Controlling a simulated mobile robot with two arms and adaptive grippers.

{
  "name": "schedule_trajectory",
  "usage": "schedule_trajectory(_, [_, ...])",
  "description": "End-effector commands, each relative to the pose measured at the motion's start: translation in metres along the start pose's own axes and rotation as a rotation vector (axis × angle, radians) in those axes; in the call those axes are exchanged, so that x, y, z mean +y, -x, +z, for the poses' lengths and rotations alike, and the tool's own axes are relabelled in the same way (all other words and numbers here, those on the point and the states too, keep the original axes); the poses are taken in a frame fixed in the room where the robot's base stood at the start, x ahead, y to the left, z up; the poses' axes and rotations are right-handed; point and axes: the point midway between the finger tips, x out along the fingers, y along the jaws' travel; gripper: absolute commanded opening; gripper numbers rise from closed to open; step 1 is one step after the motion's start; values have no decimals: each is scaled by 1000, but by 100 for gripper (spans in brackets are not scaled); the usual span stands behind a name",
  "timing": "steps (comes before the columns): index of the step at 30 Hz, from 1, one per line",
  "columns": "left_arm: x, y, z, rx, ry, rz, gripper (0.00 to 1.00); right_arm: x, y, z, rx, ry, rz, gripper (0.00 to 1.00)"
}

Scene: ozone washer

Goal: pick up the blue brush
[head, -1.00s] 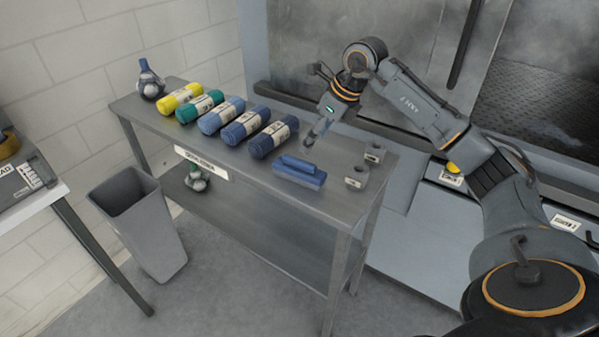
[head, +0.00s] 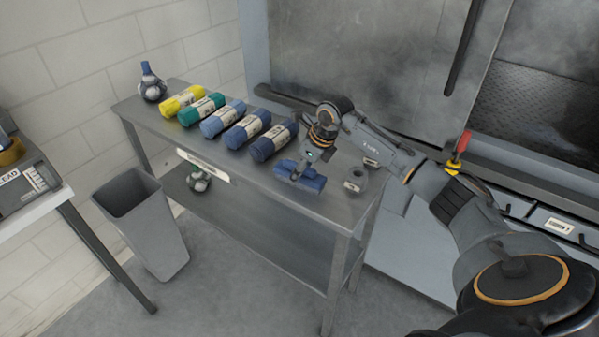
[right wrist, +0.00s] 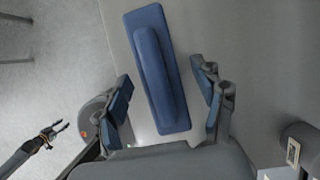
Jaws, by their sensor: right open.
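The blue brush (head: 313,184), a flat block with a raised bar handle, lies near the front edge of the metal table (head: 260,192). My right gripper (head: 296,173) is low over it and hides part of it. In the right wrist view the brush (right wrist: 158,75) lies lengthwise between the two spread fingers of my right gripper (right wrist: 168,95); a gap shows on each side. My left gripper (right wrist: 58,130) appears small at the lower left of the right wrist view, away from the brush, its two fingertips apart and empty.
Blue rolls (head: 247,130), a green roll (head: 201,110) and a yellow roll (head: 182,101) line the table left of the brush. A grey bin (head: 145,225) is on the floor.

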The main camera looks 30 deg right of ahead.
Motion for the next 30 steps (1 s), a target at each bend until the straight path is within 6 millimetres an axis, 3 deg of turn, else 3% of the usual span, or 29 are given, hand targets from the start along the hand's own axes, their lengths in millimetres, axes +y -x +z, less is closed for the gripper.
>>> schedule_trajectory(9, [0, 1, 0, 0, 1, 0, 40, 0, -8, -1, 1, 0, 0, 69])
schedule_trajectory(19, [0, 1, 0, -1, 2, 0, 40, 0, -8, 0, 1, 0, 0, 5])
schedule_trajectory(30, [0, -3, 1, -1, 3, 0, 40, -1, -2, 2, -3, 1, -2, 5])
